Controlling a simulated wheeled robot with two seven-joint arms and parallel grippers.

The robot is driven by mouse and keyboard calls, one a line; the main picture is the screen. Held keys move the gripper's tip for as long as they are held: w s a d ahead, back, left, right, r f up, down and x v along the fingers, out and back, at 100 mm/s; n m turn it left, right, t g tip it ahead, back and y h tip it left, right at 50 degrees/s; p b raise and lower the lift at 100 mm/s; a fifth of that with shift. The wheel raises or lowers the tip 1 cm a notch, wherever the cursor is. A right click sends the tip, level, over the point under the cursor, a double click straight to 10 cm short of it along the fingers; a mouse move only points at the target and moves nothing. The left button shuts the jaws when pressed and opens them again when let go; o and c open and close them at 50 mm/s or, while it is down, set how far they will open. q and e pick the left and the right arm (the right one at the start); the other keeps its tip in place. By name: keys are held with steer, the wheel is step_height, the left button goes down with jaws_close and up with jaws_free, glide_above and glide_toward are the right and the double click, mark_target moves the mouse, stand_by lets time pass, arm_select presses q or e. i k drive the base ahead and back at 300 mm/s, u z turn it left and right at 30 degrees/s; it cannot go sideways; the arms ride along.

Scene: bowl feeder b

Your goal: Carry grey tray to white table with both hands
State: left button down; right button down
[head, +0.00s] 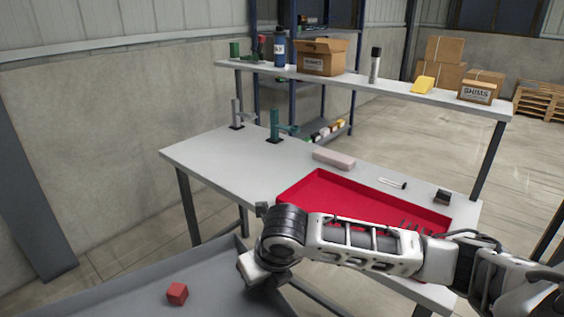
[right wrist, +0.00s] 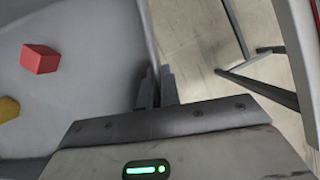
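The grey tray (head: 216,262) is at the bottom left of the head view, cut off by the frame. A red cube (head: 177,293) lies in it. The right wrist view shows the tray floor (right wrist: 85,75), the red cube (right wrist: 40,59) and part of a yellow object (right wrist: 8,108). My right gripper (head: 247,272) is at the tray's right wall; in the right wrist view its fingers (right wrist: 156,86) are close together with the wall's rim between them. The white table (head: 225,165) stands beyond the tray. My left gripper is out of view. What supports the tray is not visible.
A red tray (head: 330,192) covers the table's front right, partly behind my arm. A pink block (head: 334,158), a green stand (head: 275,128) and a grey stand (head: 237,117) are on the table. The table's left front is clear. A raised shelf (head: 350,78) runs along the back.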

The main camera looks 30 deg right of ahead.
mark_target(228, 157)
steer(key=i, duration=3.2)
steer(key=z, duration=2.45)
